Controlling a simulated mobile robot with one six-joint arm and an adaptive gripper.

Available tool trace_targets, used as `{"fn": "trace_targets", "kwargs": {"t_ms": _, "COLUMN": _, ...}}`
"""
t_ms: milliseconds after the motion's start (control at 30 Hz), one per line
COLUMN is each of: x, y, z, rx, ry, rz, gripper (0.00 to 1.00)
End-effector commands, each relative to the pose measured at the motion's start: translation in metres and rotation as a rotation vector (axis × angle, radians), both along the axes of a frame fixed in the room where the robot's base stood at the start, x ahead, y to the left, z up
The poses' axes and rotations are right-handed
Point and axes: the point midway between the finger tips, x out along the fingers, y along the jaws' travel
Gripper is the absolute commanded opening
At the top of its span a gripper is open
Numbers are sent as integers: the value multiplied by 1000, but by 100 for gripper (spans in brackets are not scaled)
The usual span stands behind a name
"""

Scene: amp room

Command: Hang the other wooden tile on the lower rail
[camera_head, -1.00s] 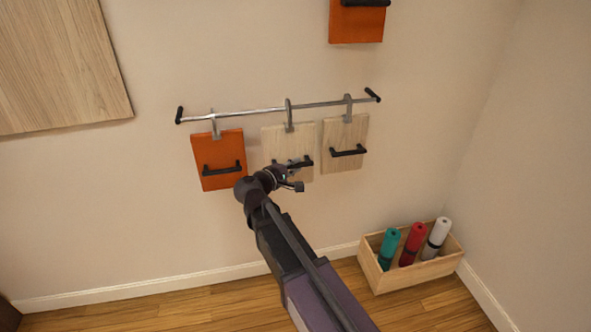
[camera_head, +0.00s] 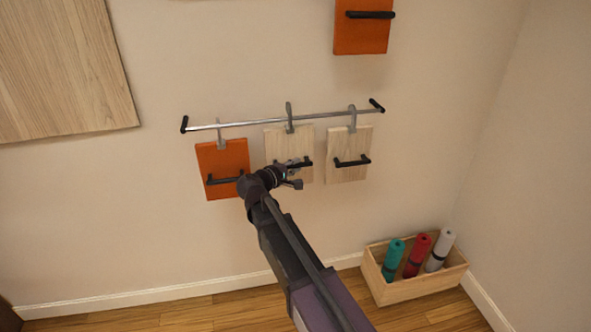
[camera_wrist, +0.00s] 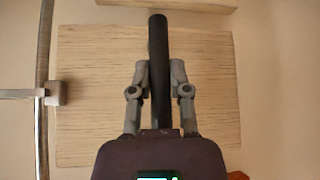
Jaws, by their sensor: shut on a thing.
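My gripper (camera_wrist: 160,75) is shut on the black handle of a pale wooden tile (camera_wrist: 90,120), which fills much of the wrist view. In the head view this tile (camera_head: 274,148) is the middle one, partly covered by my gripper (camera_head: 298,166). Its grey hook (camera_head: 289,118) crosses the metal rail (camera_head: 250,122) and rises above it. The tile's top edge sits closer to the rail than its neighbours' do. I cannot tell whether the hook bears on the rail. The other wooden tile (camera_head: 347,147) hangs to the right by its hook.
An orange tile (camera_head: 222,160) hangs close on the left of the rail. Another orange tile (camera_head: 361,36) is higher up. A wooden box (camera_head: 405,290) with rolled mats stands on the floor at right. A large wooden panel (camera_head: 60,70) is at upper left.

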Motion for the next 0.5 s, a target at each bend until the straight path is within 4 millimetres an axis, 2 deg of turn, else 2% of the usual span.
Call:
{"fn": "trace_targets", "kwargs": {"t_ms": 233, "x": 14, "y": 4, "z": 1, "rx": -1, "ry": -2, "rz": 0, "gripper": 0}}
{"fn": "trace_targets", "kwargs": {"t_ms": 500, "x": 13, "y": 3, "z": -17, "rx": -1, "ry": -1, "rz": 0, "gripper": 0}}
